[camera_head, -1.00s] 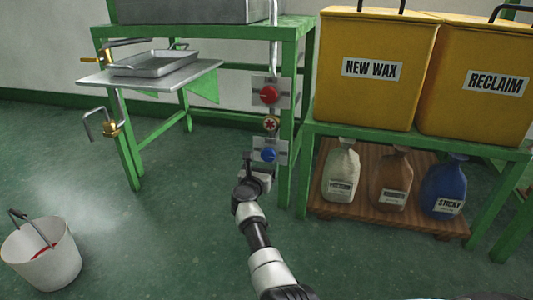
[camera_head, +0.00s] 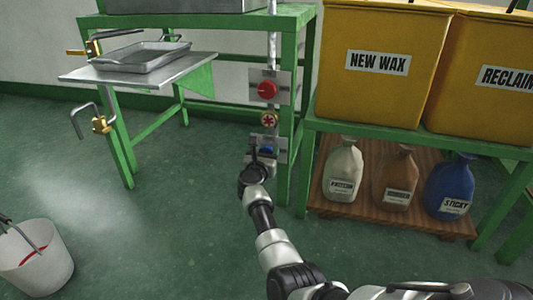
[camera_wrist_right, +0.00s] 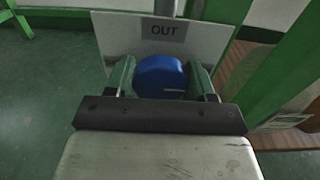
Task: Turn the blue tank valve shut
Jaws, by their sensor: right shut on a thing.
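The blue tank valve (camera_head: 267,152) is a round blue knob on a grey plate low on the green stand's post. It also shows in the right wrist view (camera_wrist_right: 161,76), in front of a plate marked OUT (camera_wrist_right: 165,31). My right gripper (camera_wrist_right: 162,82) is shut on the blue knob, one finger on each side of it. In the head view the right gripper (camera_head: 262,160) hides the lower part of the knob. My left gripper is not in view.
Above the blue valve are a small red-marked valve (camera_head: 269,120) and a red knob (camera_head: 267,90). Yellow wax bins (camera_head: 370,98) stand on a green bench to the right, with bags (camera_head: 343,174) below. A white bucket (camera_head: 40,262) stands at lower left.

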